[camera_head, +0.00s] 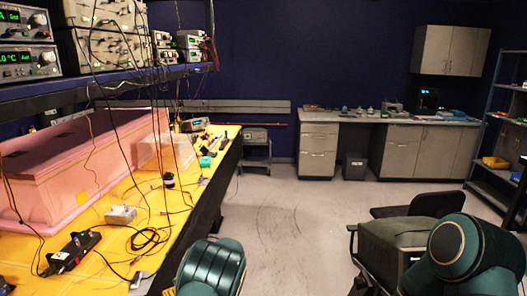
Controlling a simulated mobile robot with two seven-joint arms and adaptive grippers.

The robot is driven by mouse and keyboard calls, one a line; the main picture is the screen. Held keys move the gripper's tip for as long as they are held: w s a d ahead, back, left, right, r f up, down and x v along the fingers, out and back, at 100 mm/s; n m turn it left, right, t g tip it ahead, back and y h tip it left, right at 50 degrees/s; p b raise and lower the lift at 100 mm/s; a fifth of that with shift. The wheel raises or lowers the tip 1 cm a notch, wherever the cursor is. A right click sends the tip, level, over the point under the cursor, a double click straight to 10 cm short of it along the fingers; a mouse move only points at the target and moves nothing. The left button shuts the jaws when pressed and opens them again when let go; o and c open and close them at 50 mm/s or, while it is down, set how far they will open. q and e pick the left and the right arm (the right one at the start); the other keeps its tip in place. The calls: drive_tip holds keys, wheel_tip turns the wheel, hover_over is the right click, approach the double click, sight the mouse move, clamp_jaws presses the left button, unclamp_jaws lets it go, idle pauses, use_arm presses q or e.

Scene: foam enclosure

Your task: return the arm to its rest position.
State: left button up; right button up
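Neither of my grippers shows in the head view. A dark green rounded link of my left arm (212,265) stands at the bottom centre, beside the front end of the yellow bench. A larger green link of my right arm (470,250) shows at the lower right. The rest of both arms is cut off by the frame's lower edge.
A yellow-topped bench (105,225) on the left holds a pink foam enclosure (70,165), loose cables and a small metal box (121,214). Instruments sit on a shelf above. A dark chair (425,205) stands at right. The middle floor (285,225) is clear.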

use_arm(q)
drive_tip(key=s+d+f+n+g+h+b, duration=0.1)
drive_tip(key=s+d+f+n+h+b, duration=0.25)
drive_tip(key=s+f, duration=0.55)
drive_tip(key=s+d+f+n+g+h, duration=0.1)
drive_tip(key=s+d+f+n+h, duration=0.1)
drive_tip(key=s+f+n+h, duration=0.6)
drive_tip(key=s+d+f+n+t+h+b, duration=0.1)
drive_tip(key=s+d+n+t+h+b, duration=0.2)
drive_tip(key=s+d+n, duration=0.6)
drive_tip(key=shift+d+n+t+h, duration=0.65)
drive_tip(key=shift+n+t+h, duration=0.55)
drive_tip(key=shift+n, duration=0.35)
use_arm(e)
wheel_tip(320, 180, down, 8)
drive_tip(key=shift+s+a+r, duration=0.25)
drive_tip(key=shift+s+a, duration=0.05)
drive_tip(key=shift+a, duration=0.15)
use_arm(q)
drive_tip(key=shift+o, duration=0.2)
